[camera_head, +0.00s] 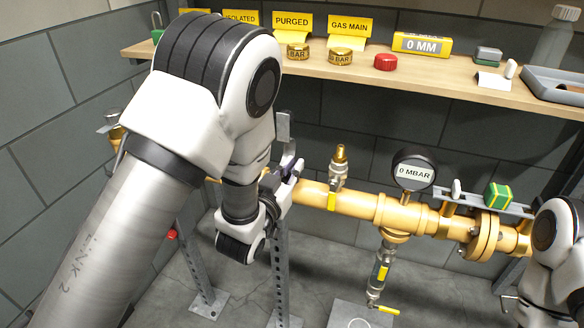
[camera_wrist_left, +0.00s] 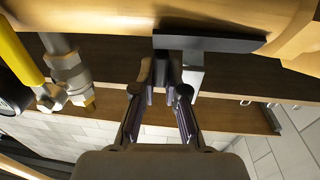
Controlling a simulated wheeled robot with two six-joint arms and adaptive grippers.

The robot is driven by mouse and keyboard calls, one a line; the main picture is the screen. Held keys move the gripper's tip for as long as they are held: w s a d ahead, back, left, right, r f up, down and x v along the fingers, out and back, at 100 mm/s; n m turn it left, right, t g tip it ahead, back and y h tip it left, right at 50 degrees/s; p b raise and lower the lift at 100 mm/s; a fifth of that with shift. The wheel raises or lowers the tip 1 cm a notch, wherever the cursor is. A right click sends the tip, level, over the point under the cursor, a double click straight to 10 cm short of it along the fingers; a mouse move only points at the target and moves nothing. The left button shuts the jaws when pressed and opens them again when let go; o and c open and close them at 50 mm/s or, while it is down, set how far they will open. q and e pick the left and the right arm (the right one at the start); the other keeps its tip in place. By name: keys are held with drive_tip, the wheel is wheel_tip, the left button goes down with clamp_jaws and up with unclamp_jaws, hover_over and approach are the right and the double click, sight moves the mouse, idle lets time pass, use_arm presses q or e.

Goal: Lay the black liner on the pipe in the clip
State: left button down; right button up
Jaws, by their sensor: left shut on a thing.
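The yellow pipe (camera_head: 355,204) runs across the head view and fills the top of the left wrist view (camera_wrist_left: 110,12). A grey metal upright (camera_head: 284,128), apparently part of the clip, rises behind my left gripper; it also shows in the left wrist view (camera_wrist_left: 194,72). My left gripper (camera_head: 287,172) is shut at the pipe. In the left wrist view, a black strip, apparently the liner (camera_wrist_left: 215,43), lies close along the pipe at the fingertips (camera_wrist_left: 164,72). Whether it touches the pipe I cannot tell. The head view hides most of it behind my left arm.
A brass valve (camera_head: 339,168) and a gauge (camera_head: 411,169) stand on the pipe right of my left gripper. A green-yellow block (camera_head: 497,195) sits on a grey bracket farther right. A wooden shelf (camera_head: 440,86) with signs and small parts runs above.

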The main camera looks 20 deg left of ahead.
use_arm(q)
drive_tip(key=c, duration=1.1)
unclamp_jaws()
drive_tip(key=shift+f, duration=0.1)
drive_tip(key=shift+c, duration=0.2)
drive_tip(key=s+a, duration=0.1)
drive_tip(key=s, duration=0.6)
drive_tip(key=shift+s, duration=0.25)
drive_tip(key=shift+f, duration=0.15)
